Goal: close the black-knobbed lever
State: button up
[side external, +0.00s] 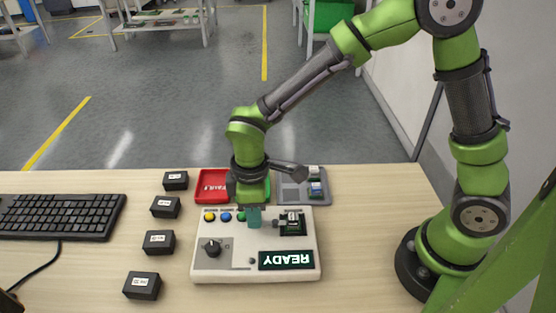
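A light grey test box (225,270) sits on the wooden table. A green board (293,228) with a pale chip sits in its upper right. A larger black dial (212,248) is at the box's left. My gripper (255,218) points down over the box's top middle, just left of the board. Its fingers are small here, so I cannot tell whether they are open or touch anything.
Behind the box are a red tray (211,184) and a grey tray (320,196) with small boards. Several black labelled boxes (158,243) stand in a column at left, beside a keyboard (62,216). The table right of the test box is clear.

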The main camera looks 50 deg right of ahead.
jog(key=shift+o, duration=1.4)
notch_tip(320, 180, up, 17)
jog(key=shift+f, duration=0.1)
